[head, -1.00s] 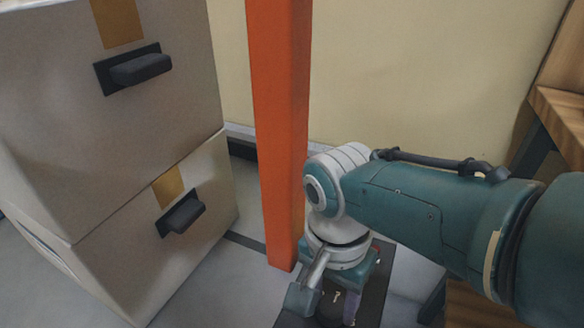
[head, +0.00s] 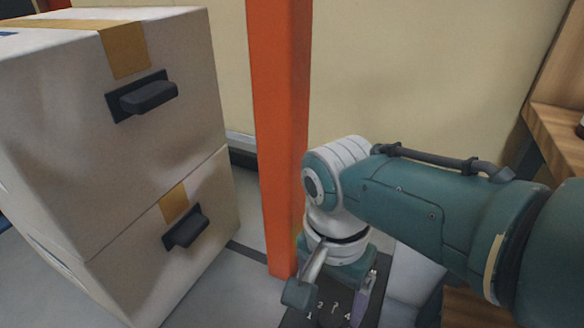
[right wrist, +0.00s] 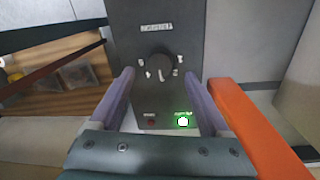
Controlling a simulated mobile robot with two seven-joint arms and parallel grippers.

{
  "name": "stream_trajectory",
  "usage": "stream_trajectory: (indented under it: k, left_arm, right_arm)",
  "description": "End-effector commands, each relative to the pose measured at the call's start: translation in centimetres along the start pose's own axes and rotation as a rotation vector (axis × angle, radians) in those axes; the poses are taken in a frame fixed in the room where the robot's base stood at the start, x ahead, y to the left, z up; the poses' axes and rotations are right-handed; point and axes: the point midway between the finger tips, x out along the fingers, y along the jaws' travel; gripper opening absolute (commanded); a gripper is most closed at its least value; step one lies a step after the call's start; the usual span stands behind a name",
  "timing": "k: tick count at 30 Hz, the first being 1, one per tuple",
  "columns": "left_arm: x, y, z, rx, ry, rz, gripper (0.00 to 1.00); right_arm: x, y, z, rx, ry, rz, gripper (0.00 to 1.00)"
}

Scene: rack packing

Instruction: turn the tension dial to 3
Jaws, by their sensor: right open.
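The tension dial (right wrist: 157,66) is a dark round knob on a dark panel (right wrist: 127,32), with small pale marks around it. In the right wrist view it lies between and beyond the two purple fingers of my right gripper (right wrist: 158,80). The fingers are apart and I see no contact with the dial. Which mark the dial points to is too blurred to tell. In the head view my right gripper (head: 345,292) hangs over the panel (head: 352,318) at the bottom edge, where small white digits show. My left gripper is not in view.
Below the dial are a green-lit button (right wrist: 183,121) and a dark red one (right wrist: 152,122). An orange post (head: 279,140) stands just left of my right wrist. Two stacked boxes with black handles (head: 148,97) stand at left. A wooden shelf (head: 556,135) is at right.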

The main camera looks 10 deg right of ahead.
Motion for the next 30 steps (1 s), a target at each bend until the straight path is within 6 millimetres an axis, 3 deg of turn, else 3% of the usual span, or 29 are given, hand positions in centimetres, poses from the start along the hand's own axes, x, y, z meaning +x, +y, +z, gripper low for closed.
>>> stream_trajectory:
  k: [1,3,9,23,30]
  left_arm:
    - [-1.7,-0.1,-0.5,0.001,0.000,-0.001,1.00]
    - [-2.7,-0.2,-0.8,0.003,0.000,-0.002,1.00]
    - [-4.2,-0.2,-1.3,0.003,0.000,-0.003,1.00]
    - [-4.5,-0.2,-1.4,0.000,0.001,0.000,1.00]
    - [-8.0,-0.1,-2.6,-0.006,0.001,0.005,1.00]
  right_arm:
    - [-2.0,0.1,0.0,0.000,0.000,-0.001,0.80]
    - [-3.4,0.1,0.0,0.000,0.000,-0.001,0.80]
    - [-5.8,0.0,0.0,0.000,0.000,0.000,0.80]
    - [-6.3,0.1,0.1,-0.007,-0.001,-0.003,0.80]
    - [-8.9,2.3,2.0,-0.185,-0.009,-0.090,0.80]
